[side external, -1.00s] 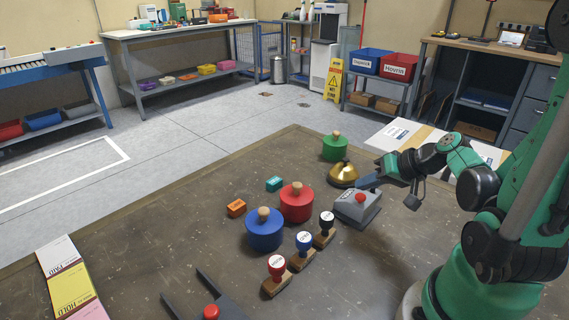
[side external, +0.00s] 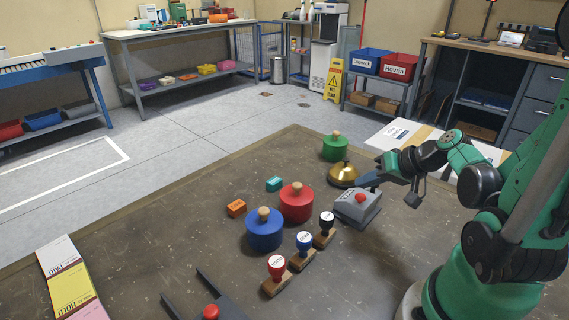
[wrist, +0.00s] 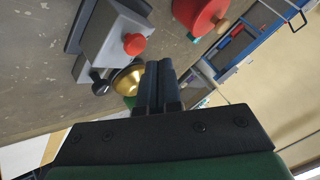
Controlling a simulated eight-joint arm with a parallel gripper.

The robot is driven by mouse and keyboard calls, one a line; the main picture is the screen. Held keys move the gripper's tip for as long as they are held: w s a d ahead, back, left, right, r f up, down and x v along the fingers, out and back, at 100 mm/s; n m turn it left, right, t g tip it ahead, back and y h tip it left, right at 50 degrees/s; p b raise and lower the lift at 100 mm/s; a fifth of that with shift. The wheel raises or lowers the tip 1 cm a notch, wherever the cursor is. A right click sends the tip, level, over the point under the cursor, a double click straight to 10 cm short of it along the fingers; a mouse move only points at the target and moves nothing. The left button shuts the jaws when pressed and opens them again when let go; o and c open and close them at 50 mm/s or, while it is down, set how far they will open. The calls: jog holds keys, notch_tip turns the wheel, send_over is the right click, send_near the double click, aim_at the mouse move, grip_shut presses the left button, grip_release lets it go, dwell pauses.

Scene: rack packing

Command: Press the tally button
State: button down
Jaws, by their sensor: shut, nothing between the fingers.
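The tally counter (side external: 352,209) is a grey box with a red button (side external: 360,198) on top, standing on the brown table. In the wrist view the counter (wrist: 104,40) is at the upper left, with its red button (wrist: 134,44) and a black knob (wrist: 99,82) on its side. My gripper (side external: 366,181) is just behind the counter, beside the brass bell, apart from the button. In the wrist view my gripper (wrist: 158,68) has its dark fingers closed together with nothing between them.
A brass bell (side external: 343,175) stands close to my gripper. Red (side external: 297,204), blue (side external: 264,232) and green (side external: 335,148) knobbed cylinders stand nearby. Several stamps, such as the black one (side external: 325,228), stand in front of the counter. The table's left part is mostly clear.

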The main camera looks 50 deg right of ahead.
jog(key=shift+r, duration=2.3)
jog(key=w+a+r+n+g+h, duration=0.1)
jog(key=w+a+n, duration=0.3)
jog(key=a, duration=0.9)
jog(key=n+g, duration=0.1)
jog(key=n, duration=0.2)
jog(key=shift+r+n, duration=0.35)
jog(key=shift+n, duration=0.05)
notch_tip(320, 180, up, 6)
jog(key=m+g, duration=0.7)
jog(key=m, duration=1.1)
send_over(365, 198)
jog(key=shift+w+a, duration=0.1)
jog(key=shift+a, duration=0.05)
